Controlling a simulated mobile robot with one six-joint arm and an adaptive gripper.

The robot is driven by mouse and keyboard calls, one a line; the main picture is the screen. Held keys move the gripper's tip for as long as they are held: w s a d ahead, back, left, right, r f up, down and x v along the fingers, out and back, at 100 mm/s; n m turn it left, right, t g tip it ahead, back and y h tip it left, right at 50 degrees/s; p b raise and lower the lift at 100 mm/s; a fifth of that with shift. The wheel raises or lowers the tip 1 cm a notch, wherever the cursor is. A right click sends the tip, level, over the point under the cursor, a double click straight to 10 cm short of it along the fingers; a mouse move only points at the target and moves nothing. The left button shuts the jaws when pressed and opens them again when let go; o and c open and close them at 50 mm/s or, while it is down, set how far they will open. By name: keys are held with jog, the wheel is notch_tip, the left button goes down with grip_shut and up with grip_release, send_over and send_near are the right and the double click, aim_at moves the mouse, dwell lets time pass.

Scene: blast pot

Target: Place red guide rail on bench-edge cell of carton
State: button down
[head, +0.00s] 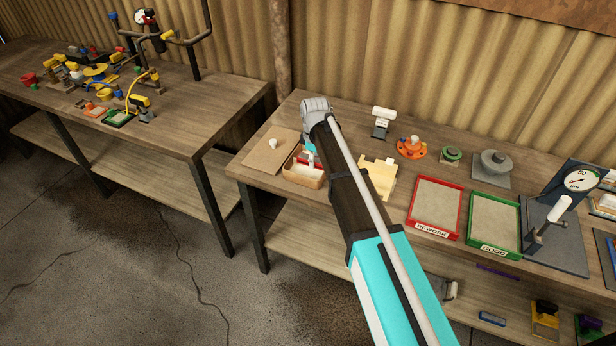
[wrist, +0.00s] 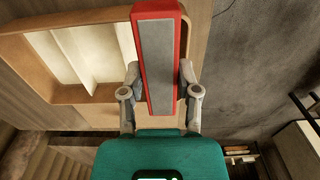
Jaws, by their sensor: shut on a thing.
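The red guide rail (wrist: 156,55) is a long red bar with a grey face. My gripper (wrist: 158,88) is shut on it, one finger on each side, and the rail points away from the palm in the wrist view. The carton (wrist: 80,96) is an open tan box with pale dividers, left of and partly behind the rail. In the head view the carton (head: 301,181) sits at the bench's left front, with my gripper (head: 309,152) over it. A little of the red rail (head: 301,161) shows there. I cannot tell whether the rail touches the carton; the rail hides part of its right side.
A brown board (head: 268,151) with a small white knob lies left of the carton. A cream fixture (head: 378,178) stands to the right, then a red REWORK tray (head: 434,234) and a green GOOD tray (head: 494,251). The bench's front edge is close to the carton.

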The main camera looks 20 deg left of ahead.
aim_at(305, 171)
jog(key=shift+w+a+f+b, duration=0.2)
jog(key=shift+a+f+b, duration=0.55)
jog(key=shift+f, duration=0.15)
jog(key=shift+w+a+f+b, duration=0.2)
jog(key=shift+a+f+b, duration=0.5)
jog(key=shift+f, duration=0.15)
jog(key=shift+w+f, duration=0.1)
jog(key=shift+w+a+f+b, duration=0.15)
jog(key=shift+a+f+b, duration=0.25)
jog(key=shift+f+b, duration=1.6)
jog(key=shift+c, duration=1.6)
grip_release()
jog(key=shift+r, duration=0.1)
